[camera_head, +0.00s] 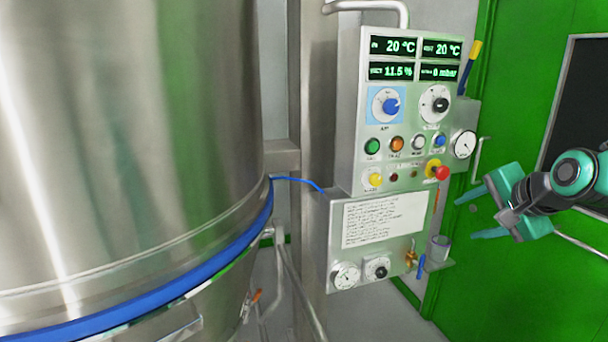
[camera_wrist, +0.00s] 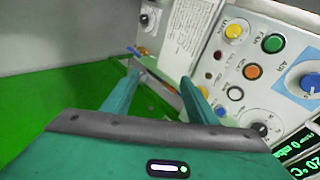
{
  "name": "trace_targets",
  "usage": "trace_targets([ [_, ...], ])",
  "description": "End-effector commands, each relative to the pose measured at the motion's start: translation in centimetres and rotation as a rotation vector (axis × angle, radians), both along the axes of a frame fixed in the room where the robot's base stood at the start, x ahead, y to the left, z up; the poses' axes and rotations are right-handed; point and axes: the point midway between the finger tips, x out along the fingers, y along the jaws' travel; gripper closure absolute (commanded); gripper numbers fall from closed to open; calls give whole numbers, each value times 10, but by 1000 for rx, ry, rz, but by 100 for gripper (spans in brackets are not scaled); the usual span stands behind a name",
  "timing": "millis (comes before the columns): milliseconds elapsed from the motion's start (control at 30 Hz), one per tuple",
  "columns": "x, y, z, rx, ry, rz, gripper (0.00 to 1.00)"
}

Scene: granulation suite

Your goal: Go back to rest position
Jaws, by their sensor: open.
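My gripper (camera_head: 466,218) is in the right of the head view, just right of the control panel (camera_head: 385,232) and in front of the green door. Its teal fingers point left toward the panel and are spread apart, with nothing between them. In the wrist view my gripper (camera_wrist: 168,84) also shows open and empty. Beyond its fingers, the control panel (camera_wrist: 215,22) appears turned, with its buttons and knobs to the right. I see no contact between the fingers and the panel.
A large steel vessel (camera_head: 120,130) with a blue band fills the left. The green door (camera_head: 520,100), with a dark window, stands behind my arm. A small cup (camera_head: 438,250) sits on a bracket at the panel's lower right. The red button (camera_head: 441,173) sticks out near my fingers.

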Motion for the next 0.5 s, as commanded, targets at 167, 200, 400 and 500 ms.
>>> trace_targets([
  [167,-88,-32,-63,-239,296,154,47],
  [200,-110,-37,-75,-276,364,199,47],
  [400,-213,-47,-114,-359,653,442,47],
  [500,-249,-45,-122,-357,738,537,47],
])
